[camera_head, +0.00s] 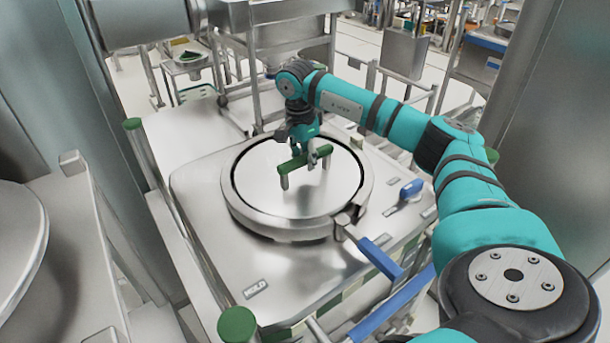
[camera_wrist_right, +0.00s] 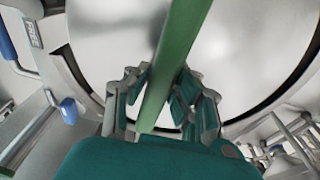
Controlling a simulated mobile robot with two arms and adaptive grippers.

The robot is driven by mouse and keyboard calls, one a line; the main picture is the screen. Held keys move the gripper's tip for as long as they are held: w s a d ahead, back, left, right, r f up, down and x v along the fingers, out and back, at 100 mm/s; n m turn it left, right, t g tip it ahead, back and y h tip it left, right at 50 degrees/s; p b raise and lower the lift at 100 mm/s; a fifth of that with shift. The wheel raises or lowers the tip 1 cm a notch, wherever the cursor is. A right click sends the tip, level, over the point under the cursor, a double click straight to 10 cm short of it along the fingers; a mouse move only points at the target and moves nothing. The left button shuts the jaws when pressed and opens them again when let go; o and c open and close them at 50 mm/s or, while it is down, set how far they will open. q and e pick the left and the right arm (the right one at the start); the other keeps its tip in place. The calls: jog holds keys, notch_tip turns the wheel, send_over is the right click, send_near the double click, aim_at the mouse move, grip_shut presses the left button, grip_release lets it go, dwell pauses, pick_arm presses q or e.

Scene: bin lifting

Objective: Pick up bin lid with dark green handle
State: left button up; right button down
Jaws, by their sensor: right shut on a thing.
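The round metal bin lid (camera_head: 315,195) sits in the ring-shaped opening on top of the metal bin. Its dark green handle (camera_head: 291,164) stands up from the middle on short posts. My right gripper (camera_head: 306,158) comes down from above and is shut on the handle. In the right wrist view the handle (camera_wrist_right: 168,75) runs between the two fingers of my right gripper (camera_wrist_right: 160,98), and the lid (camera_wrist_right: 120,45) lies below. A thin dark gap shows around the lid inside the ring. My left gripper is not in view.
The bin top (camera_head: 270,270) carries a clamp lever with a blue grip (camera_head: 380,257) and a blue-handled latch (camera_head: 410,190). Green-capped posts (camera_head: 238,324) stand at the corners. A metal surface (camera_head: 65,235) is at the left. Metal racks and carts stand behind.

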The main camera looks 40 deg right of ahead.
jog(key=shift+w+r, duration=0.15)
jog(key=shift+r, duration=0.2)
jog(key=shift+d+r, duration=0.1)
jog(key=shift+r, duration=0.15)
notch_tip(320, 180, up, 8)
jog(key=shift+r+b, duration=0.1)
jog(key=shift+b, duration=0.9)
jog(key=shift+r, duration=0.7)
notch_tip(320, 180, up, 8)
jog(key=p, duration=0.9)
jog(key=shift+r, duration=0.25)
jog(key=shift+f, duration=0.1)
